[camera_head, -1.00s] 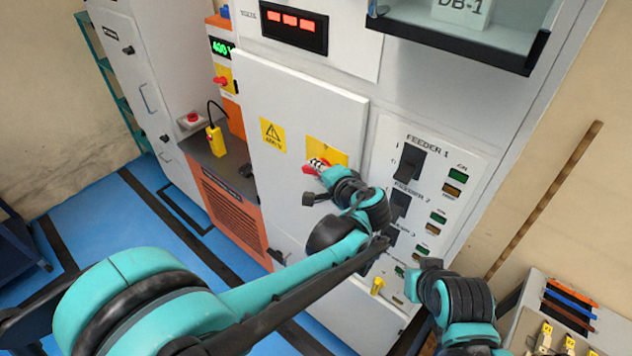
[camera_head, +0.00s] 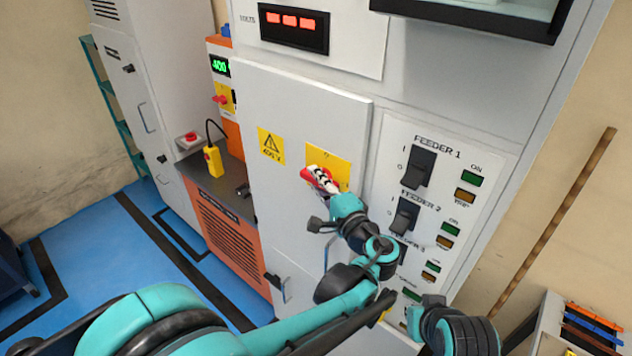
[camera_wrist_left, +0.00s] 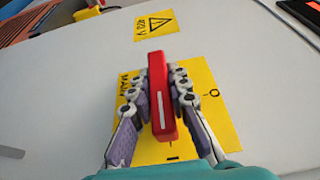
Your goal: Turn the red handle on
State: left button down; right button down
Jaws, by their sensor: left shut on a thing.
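The red handle (camera_wrist_left: 160,95) is a bar with a white stripe on a yellow plate (camera_wrist_left: 218,110) on the grey cabinet door. In the left wrist view it stands nearly upright, its lower end towards the "I" mark; the "O" mark is to its right. My left gripper (camera_wrist_left: 163,90) is shut on it, one finger on each side. In the head view my left gripper (camera_head: 323,182) hides most of the handle, and some red shows at the plate's lower left. The right arm's end (camera_head: 435,318) is at the bottom right; its fingers cannot be made out.
A yellow warning label (camera_head: 271,146) is left of the handle plate. To the right is a panel with black feeder switches (camera_head: 421,167) and small green and amber indicators. An orange unit with a yellow pendant (camera_head: 213,161) stands at the left. Blue floor (camera_head: 100,245) is open there.

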pick_arm(q)
jog(key=shift+w+d+r, duration=0.1)
jog(key=shift+d, duration=0.05)
jog(key=c, duration=1.4)
grip_release()
jog(key=shift+c, duration=0.2)
jog(key=shift+d, duration=0.1)
pick_arm(e)
jog(key=shift+w+d, duration=0.1)
pick_arm(q)
jog(key=shift+w, duration=0.1)
